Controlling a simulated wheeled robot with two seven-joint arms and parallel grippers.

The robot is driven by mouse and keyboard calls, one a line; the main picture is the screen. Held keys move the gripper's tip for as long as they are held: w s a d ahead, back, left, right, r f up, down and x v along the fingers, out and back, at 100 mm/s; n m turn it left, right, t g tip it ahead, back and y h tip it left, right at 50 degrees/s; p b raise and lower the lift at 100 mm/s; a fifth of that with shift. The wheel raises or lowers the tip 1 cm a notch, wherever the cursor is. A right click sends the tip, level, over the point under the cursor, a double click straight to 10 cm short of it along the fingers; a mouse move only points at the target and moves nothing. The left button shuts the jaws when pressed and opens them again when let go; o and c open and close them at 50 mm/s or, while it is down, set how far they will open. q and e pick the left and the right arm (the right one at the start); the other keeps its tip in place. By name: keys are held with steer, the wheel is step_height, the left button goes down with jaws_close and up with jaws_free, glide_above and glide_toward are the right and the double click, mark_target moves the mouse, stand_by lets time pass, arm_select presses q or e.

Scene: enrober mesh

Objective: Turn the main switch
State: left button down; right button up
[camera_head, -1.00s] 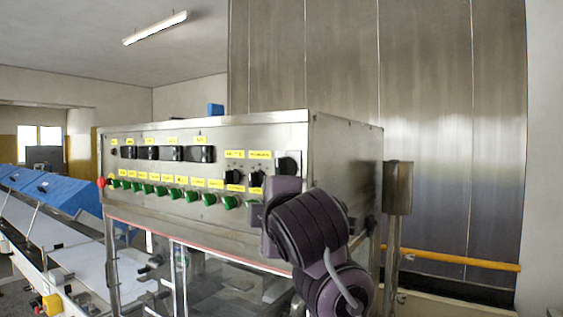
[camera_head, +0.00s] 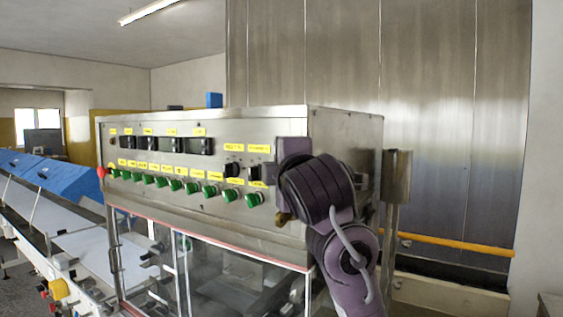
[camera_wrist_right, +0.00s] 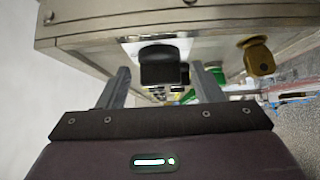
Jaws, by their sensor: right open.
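A large black rotary knob (camera_wrist_right: 160,66), which looks like the main switch, is on the panel face in the right wrist view. It lies between the two fingers of my right gripper (camera_wrist_right: 160,71), which are apart, one on each side. I cannot tell whether they touch it. In the head view my right wrist (camera_head: 294,150) covers the panel's upper right corner and hides this knob and the fingers. My left gripper is not in view.
The steel control cabinet (camera_head: 345,140) carries green buttons (camera_head: 208,190), smaller black knobs (camera_head: 232,170) and dark displays (camera_head: 172,144). A yellow-brown knob (camera_wrist_right: 258,57) sits beside the right finger. A red knob (camera_head: 101,172) is at the panel's left end. A blue-covered conveyor (camera_head: 75,183) stands left.

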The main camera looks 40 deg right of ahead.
steer(key=c, duration=1)
arm_select(q)
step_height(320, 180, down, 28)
steer(key=b, duration=2.8)
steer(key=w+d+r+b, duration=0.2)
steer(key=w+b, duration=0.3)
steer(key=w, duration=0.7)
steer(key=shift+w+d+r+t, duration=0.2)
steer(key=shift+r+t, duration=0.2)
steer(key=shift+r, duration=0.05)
arm_select(e)
steer(key=shift+o, duration=0.2)
steer(key=shift+w+a+f+m+g+h, duration=0.2)
steer(key=shift+m+g+h, duration=0.85)
steer(key=shift+m+h, duration=2.75)
steer(key=shift+w+d+f+m+g+h, duration=0.2)
steer(key=shift+m+g+h, duration=1.45)
steer(key=shift+m, duration=3.7)
steer(key=shift+w+a+f+m+g+h, duration=0.25)
steer(key=shift+m+g+h, duration=0.25)
steer(key=shift+m+h, duration=3.55)
steer(key=shift+s+m+y, duration=0.1)
steer(key=shift+m+y, duration=0.4)
steer(key=shift+m, duration=0.1)
